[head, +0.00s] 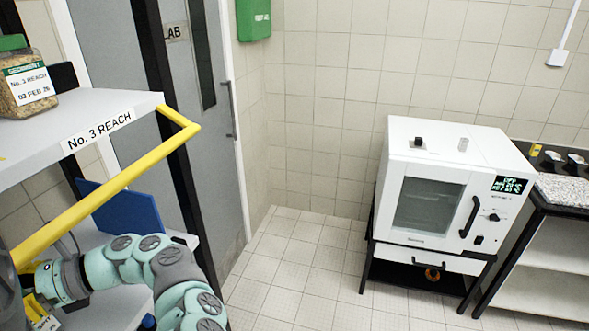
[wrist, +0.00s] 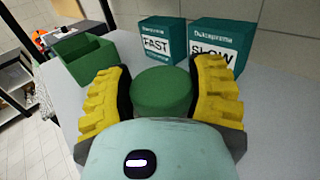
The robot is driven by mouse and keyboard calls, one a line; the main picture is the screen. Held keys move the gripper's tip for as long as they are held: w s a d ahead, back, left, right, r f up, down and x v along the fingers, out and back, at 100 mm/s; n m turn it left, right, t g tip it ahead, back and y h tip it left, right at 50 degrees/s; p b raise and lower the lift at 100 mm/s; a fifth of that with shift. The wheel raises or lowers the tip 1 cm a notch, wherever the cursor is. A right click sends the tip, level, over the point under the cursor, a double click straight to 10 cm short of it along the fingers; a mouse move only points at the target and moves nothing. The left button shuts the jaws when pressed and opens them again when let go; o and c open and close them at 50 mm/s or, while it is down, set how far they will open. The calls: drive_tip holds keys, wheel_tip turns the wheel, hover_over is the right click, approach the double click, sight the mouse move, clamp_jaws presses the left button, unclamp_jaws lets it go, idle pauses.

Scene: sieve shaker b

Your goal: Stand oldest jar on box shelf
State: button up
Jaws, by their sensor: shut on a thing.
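My gripper (wrist: 163,74) is shut on a jar with a round green lid (wrist: 163,94); its yellow ribbed fingers press on both sides. The lid hides the jar's body and any date on it. The jar is over or on a pale grey surface (wrist: 275,120); I cannot tell if it touches. Two teal boxes stand beyond it, marked FAST (wrist: 158,42) and SLOW (wrist: 215,48). In the head view another green-lidded jar (head: 28,85), labelled 03 FEB 26, stands on the upper shelf marked No. 3 REACH (head: 110,112).
An open green bin (wrist: 85,62) stands left of the FAST box. A yellow rail (head: 110,190) runs along the shelf front. A white oven (head: 440,190) stands at right on a black stand. The tiled floor between is clear.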

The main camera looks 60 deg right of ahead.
drive_tip(key=shift+f, duration=0.15)
drive_tip(key=o, duration=1.3)
drive_tip(key=shift+r, duration=0.2)
drive_tip(key=shift+s+d+f+b, duration=0.1)
drive_tip(key=shift+d+f+b, duration=0.15)
drive_tip(key=shift+b, duration=0.15)
drive_tip(key=b+v, duration=0.7)
drive_tip(key=v, duration=0.4)
drive_tip(key=shift+d+r, duration=0.2)
drive_tip(key=shift+d, duration=0.1)
drive_tip(key=shift+s, duration=0.1)
